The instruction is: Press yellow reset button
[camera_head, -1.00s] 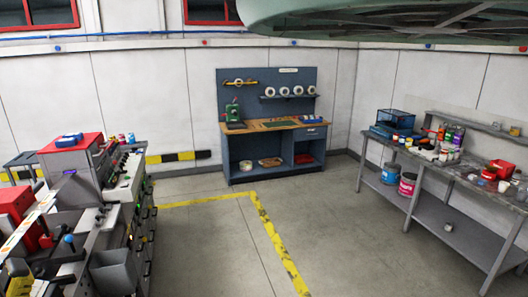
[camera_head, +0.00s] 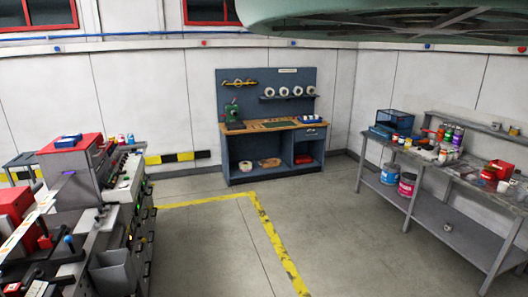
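The label rewinder (camera_head: 72,160) appears to be the grey machine with red covers at the left. A light control strip (camera_head: 125,180) with several small buttons and knobs runs along its right side. They are too small for me to tell which, if any, is the yellow reset button. My gripper cannot be made out in this view.
A blue workbench (camera_head: 240,160) with a pegboard stands against the back wall. A grey table (camera_head: 446,180) with bottles, tubs and red bins stands at the right. Yellow floor tape (camera_head: 268,228) crosses the open floor between them.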

